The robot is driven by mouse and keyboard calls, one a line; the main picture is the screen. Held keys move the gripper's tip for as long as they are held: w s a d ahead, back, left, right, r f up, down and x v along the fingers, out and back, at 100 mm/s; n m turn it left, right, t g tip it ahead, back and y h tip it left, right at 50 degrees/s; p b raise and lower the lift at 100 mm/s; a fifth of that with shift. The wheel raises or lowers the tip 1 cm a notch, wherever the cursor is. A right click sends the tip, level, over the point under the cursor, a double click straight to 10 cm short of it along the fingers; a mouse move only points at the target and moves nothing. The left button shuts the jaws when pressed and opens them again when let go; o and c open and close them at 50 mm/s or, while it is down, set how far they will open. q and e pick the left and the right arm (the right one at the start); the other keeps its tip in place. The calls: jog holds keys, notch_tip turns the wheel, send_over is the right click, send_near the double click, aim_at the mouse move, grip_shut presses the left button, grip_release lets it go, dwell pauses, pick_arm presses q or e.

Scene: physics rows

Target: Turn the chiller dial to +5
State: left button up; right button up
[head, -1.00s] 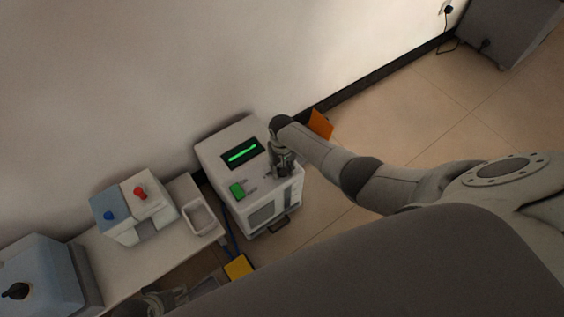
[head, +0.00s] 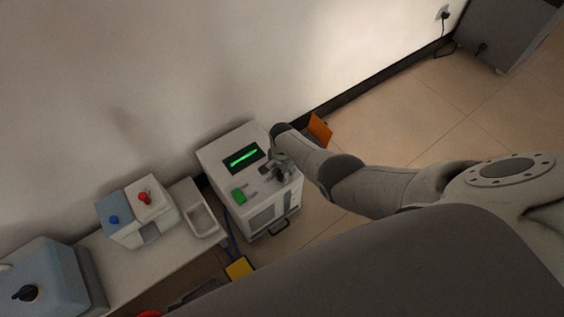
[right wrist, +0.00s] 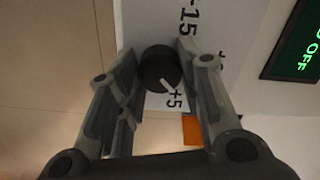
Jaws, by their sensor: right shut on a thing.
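The chiller (head: 262,216) is a white box against the wall in the head view, with a lit green display (head: 243,157) on top. In the right wrist view its dial (right wrist: 158,66) is a round black knob on a pale panel. The dial's white pointer mark points toward the printed +5 (right wrist: 176,98); a -15 label is farther up. My right gripper (head: 280,170) is over the chiller's top. In the right wrist view its fingers (right wrist: 157,88) are either side of the dial, shut on it. My left gripper is not clearly seen.
A bench to the left holds a white tray (head: 201,220), a box with red and blue knobs (head: 136,212) and a blue-grey box with a black knob (head: 44,277). Floor to the right is mostly clear.

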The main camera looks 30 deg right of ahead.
pick_arm(q)
jog(key=shift+s+a+f, duration=0.1)
jog(key=shift+s+f, duration=0.2)
jog(key=shift+f, duration=0.1)
pick_arm(e)
jog(key=shift+w+r+m, duration=0.1)
jog(key=shift+m, duration=1.1)
pick_arm(q)
jog(key=shift+s+f, duration=0.1)
pick_arm(e)
jog(key=shift+d, duration=0.1)
jog(key=o, duration=1.1)
jog(key=shift+c, duration=0.2)
jog(key=shift+r, duration=0.6)
notch_tip(320, 180, up, 11)
jog(key=shift+f, duration=0.15)
